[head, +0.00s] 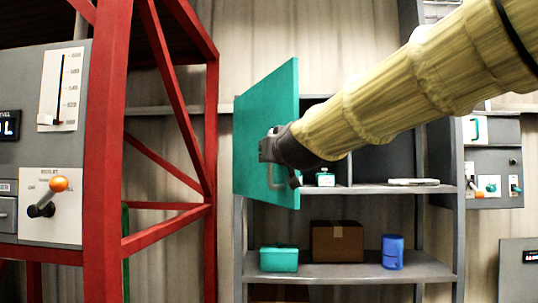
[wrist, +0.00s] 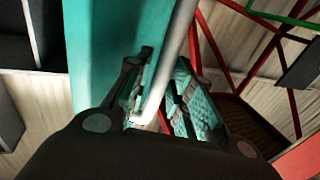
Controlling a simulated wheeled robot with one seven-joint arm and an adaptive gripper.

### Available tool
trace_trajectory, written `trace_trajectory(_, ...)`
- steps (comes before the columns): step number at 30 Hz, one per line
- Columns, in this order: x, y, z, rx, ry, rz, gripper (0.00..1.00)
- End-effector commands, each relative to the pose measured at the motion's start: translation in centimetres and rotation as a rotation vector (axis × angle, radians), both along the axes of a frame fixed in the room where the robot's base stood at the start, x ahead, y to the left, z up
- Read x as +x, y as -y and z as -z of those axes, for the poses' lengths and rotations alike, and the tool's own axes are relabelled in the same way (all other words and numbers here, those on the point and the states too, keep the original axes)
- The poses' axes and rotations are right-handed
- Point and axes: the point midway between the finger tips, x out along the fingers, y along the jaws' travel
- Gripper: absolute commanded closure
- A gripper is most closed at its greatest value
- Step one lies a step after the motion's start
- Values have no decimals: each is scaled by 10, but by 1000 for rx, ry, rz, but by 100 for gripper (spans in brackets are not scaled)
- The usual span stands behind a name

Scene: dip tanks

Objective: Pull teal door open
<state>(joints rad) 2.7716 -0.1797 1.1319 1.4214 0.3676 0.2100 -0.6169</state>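The teal door (head: 255,115) stands swung out from the grey shelf unit, with its edge toward me, in the head view. Its face also fills the upper left of the wrist view (wrist: 88,45). My gripper (head: 275,163) is at the door's face near its lower right part. In the wrist view a pale handle bar (wrist: 176,60) runs between the two fingers of my gripper (wrist: 165,85). The teal textured pads lie close on both sides of the bar and appear to touch it.
The grey shelf (head: 350,272) holds a teal box (head: 279,259), a brown carton (head: 337,241) and a blue can (head: 392,252). A red frame (head: 107,150) stands left of the door, beside a lever panel (head: 50,205). Space shows between frame and door.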

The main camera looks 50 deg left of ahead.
Motion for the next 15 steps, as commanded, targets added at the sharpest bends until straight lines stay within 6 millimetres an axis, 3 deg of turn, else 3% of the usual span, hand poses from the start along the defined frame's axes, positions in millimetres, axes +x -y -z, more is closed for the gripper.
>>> trace_trajectory(8,-2,1,3,-3,-3,-3,77)
trace_trajectory(15,-16,24,2,-3,-1,-3,77)
